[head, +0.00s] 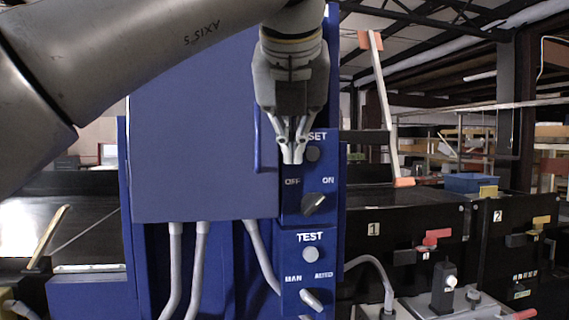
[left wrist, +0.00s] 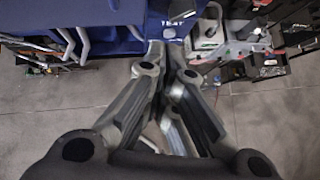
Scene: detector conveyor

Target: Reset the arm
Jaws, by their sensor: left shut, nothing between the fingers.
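My left arm comes in from the upper left across the head view. Its left gripper (head: 292,160) points down in front of the blue control panel (head: 290,221), with its fingertips together and nothing between them. In the left wrist view the shut fingers (left wrist: 168,42) reach toward the panel's TEST label. My right gripper is in neither view.
Below are the OFF/ON knob (head: 314,204), the TEST button (head: 310,254) and the MAN/AUTO switch (head: 311,299). A blue cabinet (head: 195,150) stands left, with grey conduits (head: 201,260) beneath. Black numbered units (head: 405,235) and a blue bin (head: 470,183) are at right.

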